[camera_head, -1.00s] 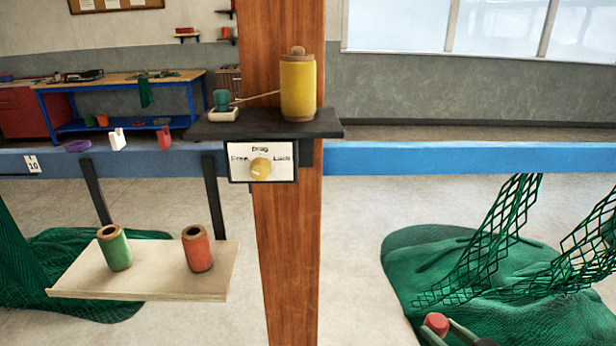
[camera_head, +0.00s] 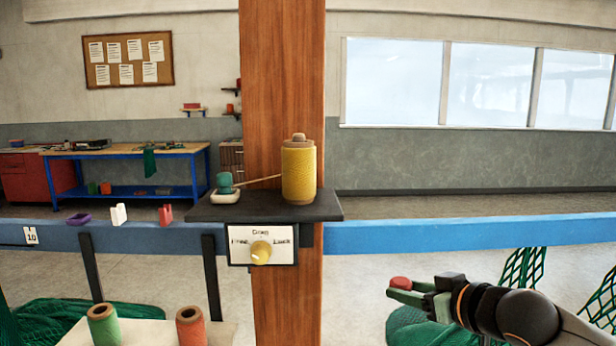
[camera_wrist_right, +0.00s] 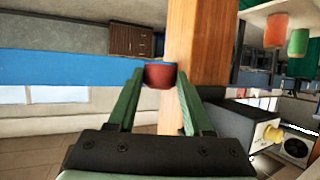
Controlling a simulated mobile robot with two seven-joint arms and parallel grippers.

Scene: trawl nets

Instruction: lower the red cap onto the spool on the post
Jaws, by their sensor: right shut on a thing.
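The yellow spool (camera_head: 299,172) stands upright on a dark shelf (camera_head: 262,213) fixed to the wooden post (camera_head: 284,60). A small brown knob shows on its top. My right gripper (camera_head: 402,287) is shut on the red cap (camera_head: 400,282), low and to the right of the post, apart from the spool. In the right wrist view the red cap (camera_wrist_right: 160,75) sits between the two green fingertips (camera_wrist_right: 160,84), with the post (camera_wrist_right: 198,45) behind it. The yellow spool is not clear in the wrist view. My left gripper is not in view.
A green object on a white dish (camera_head: 225,190) sits left of the spool, a thread running between them. Green and orange spools (camera_head: 190,325) stand on a lower board.

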